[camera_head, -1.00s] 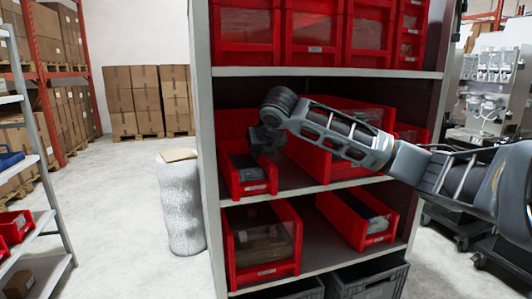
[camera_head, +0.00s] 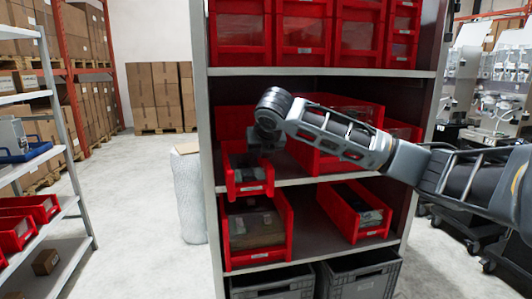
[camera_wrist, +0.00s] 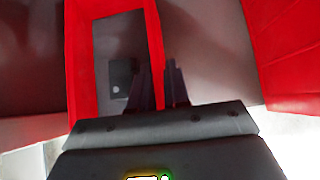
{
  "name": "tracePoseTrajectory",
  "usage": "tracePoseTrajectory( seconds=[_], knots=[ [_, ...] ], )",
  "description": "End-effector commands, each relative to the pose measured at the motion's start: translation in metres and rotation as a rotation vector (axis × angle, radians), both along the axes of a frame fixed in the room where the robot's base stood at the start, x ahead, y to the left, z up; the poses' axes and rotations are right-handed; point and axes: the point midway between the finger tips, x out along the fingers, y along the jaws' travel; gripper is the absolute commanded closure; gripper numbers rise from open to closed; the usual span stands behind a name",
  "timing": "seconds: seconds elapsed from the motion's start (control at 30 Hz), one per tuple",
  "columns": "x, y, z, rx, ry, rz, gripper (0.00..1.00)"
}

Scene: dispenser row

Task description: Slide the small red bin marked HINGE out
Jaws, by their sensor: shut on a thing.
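The small red bin (camera_head: 249,189) is at the left end of the middle shelf. Its front hangs out past the shelf's front edge. It has a pale label on the front, too small to read. My gripper (camera_head: 268,148) comes down on the bin from above. In the wrist view, my fingers (camera_wrist: 162,88) stand on either side of the bin's right wall (camera_wrist: 155,50) and are shut on it. Dark contents (camera_wrist: 121,77) show inside the bin. The fingertips are hidden in the head view.
Larger red bins (camera_head: 345,112) stand to the right on the same shelf (camera_head: 340,176). Red bins (camera_head: 258,255) and (camera_head: 374,231) are on the shelf below, and grey crates (camera_head: 355,280) at the bottom. A side rack (camera_head: 70,160) stands at left, with clear floor between.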

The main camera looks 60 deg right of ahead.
Motion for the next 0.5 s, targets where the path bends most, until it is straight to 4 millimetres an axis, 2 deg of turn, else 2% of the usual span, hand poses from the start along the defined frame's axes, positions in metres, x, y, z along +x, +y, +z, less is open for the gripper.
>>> tracePoseTrajectory(
  seconds=[0.4,0.43,0.5],
  knots=[
    [0.0019,0.0018,-0.0002,0.001,0.001,0.000,1.00],
    [0.0019,0.0018,-0.0002,0.001,0.001,0.000,0.82],
    [0.0019,0.0018,-0.0002,0.001,0.000,0.001,0.76]
  ],
)
